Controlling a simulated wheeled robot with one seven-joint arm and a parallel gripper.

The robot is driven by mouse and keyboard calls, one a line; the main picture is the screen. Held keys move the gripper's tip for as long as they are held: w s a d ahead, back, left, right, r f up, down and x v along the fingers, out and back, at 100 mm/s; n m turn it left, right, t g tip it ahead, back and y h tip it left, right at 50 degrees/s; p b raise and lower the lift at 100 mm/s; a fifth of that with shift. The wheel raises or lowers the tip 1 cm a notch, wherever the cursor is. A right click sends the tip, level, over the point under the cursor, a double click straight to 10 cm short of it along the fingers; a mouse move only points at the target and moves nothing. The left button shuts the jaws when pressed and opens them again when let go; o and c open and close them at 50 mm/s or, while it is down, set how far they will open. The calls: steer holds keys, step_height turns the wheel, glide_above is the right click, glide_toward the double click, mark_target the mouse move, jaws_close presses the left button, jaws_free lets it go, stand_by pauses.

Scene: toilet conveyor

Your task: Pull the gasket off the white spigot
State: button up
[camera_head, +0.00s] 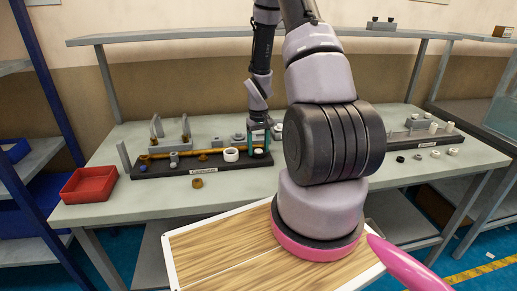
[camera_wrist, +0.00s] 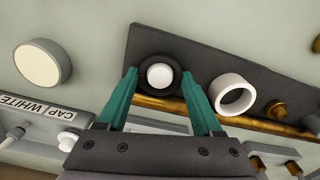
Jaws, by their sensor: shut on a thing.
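The gasket (camera_wrist: 158,57) is a black ring in the wrist view, lying around the round white spigot (camera_wrist: 159,76) at the end of a dark base plate. My gripper (camera_wrist: 158,77) has its two teal fingers on opposite sides of the gasket, shut on it. In the head view my gripper (camera_head: 258,139) points down at the right end of the dark base plate (camera_head: 150,168) on the bench. The gasket and spigot are small and partly hidden there by the fingers.
A white ring (camera_wrist: 234,94) stands beside the spigot, and a brass rod (camera_wrist: 270,124) runs along the plate. A white disc (camera_wrist: 42,63) lies to the left, near a "CAP WHITE" label (camera_wrist: 35,107). A red bin (camera_head: 88,185) sits at the bench's left; a shelf (camera_head: 200,36) spans above.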

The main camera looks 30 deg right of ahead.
steer(key=shift+r, duration=0.5)
stand_by(0.6)
steer(key=shift+r, duration=1.75)
